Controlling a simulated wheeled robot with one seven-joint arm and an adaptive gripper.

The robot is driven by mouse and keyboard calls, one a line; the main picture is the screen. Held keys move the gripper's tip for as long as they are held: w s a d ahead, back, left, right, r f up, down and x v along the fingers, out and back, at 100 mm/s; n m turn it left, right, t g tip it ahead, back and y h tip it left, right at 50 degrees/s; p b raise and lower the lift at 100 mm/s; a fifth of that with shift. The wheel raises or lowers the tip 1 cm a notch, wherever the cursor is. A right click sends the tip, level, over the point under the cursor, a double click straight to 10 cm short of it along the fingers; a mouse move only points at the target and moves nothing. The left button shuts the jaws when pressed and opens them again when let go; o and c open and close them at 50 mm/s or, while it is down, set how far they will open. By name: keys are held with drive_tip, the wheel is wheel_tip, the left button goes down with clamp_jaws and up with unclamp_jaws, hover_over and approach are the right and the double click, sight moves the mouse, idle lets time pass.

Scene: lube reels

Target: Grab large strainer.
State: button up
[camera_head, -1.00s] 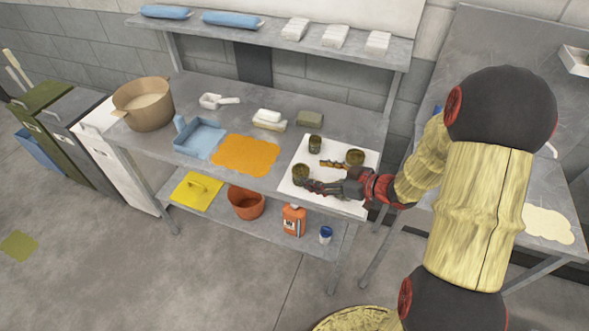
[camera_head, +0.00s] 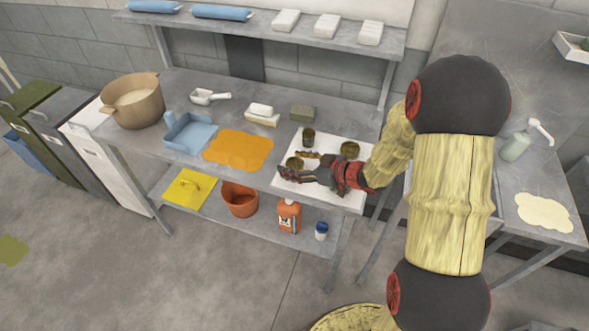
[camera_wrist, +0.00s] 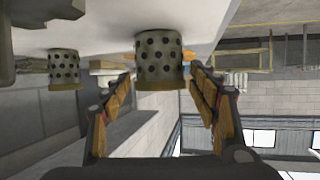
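Three olive-brown perforated cylindrical strainers stand on a white mat (camera_head: 335,197): a rear one (camera_head: 308,135), a wide right one (camera_head: 350,149) and a front-left one (camera_head: 294,164). The right one looks widest; I cannot be sure which is the large strainer. My gripper (camera_head: 291,163) is open, low over the mat, its fingers on both sides of the front-left strainer. In the wrist view, a strainer (camera_wrist: 160,60) shows between the open fingers of my gripper (camera_wrist: 163,80), and another (camera_wrist: 63,68) stands left. I cannot tell whether the fingers touch it.
An orange sheet (camera_head: 239,150), a blue tray (camera_head: 190,133), a pot (camera_head: 132,103) and a white scoop (camera_head: 208,97) lie left along the table. A green block (camera_head: 303,113) lies behind the mat. The shelf below holds an orange bottle (camera_head: 289,216).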

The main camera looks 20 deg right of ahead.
drive_tip(key=c, duration=1.2)
drive_tip(key=shift+r, duration=0.1)
